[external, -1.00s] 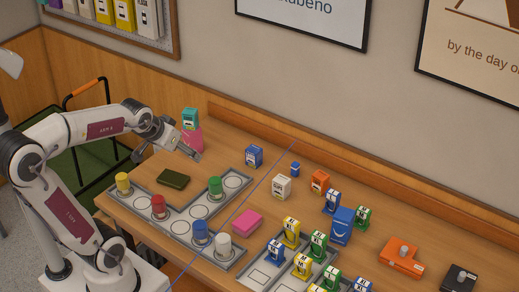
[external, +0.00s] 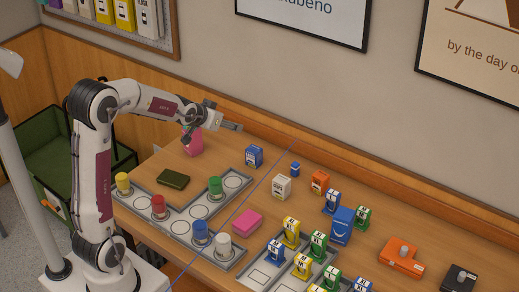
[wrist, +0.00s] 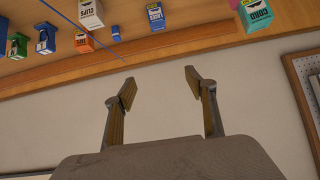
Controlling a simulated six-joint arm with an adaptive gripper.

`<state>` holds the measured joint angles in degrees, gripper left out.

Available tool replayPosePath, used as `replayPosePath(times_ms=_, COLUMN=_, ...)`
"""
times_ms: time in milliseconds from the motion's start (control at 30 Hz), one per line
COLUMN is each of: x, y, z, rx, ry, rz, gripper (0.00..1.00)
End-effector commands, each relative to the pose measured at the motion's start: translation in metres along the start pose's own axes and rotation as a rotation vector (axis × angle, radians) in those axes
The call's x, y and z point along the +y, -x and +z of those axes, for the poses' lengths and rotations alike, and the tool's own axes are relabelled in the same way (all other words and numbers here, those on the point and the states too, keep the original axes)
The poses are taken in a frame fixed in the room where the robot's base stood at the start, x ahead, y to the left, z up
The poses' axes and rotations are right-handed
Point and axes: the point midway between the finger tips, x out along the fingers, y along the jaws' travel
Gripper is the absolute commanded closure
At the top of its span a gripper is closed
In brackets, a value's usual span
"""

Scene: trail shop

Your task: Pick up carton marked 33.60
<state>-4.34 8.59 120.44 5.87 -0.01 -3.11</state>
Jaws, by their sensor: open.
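Several small price-labelled cartons stand along the back of the table; I cannot read 33.60 on any. They are a blue carton (external: 254,156), a white carton (external: 282,187) and an orange carton (external: 320,182). The wrist view shows a teal carton (wrist: 256,16) marked CORD, the blue carton (wrist: 155,17), the white carton (wrist: 90,13) and the orange carton (wrist: 83,42). My gripper (external: 215,130) is open and empty, raised near the back wall, left of the blue carton.
A pink object (external: 194,143) stands just below the gripper. A dark green wallet-like item (external: 173,179) and a grey tray (external: 180,228) with coloured round items lie in front. A thin blue line crosses the table. Several pump-shaped items crowd the right.

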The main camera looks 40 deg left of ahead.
Motion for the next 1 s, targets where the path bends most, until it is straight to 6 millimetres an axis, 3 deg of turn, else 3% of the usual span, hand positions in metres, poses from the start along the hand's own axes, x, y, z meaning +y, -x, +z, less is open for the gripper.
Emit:
replayPosePath(times_ms=500, x=-0.007, y=-0.112, z=-0.008, rx=0.123, ry=0.003, rz=0.012, gripper=0.44)
replayPosePath(times_ms=1000, x=-0.011, y=-0.208, z=0.013, rx=0.245, ry=0.010, rz=0.037, gripper=0.44)
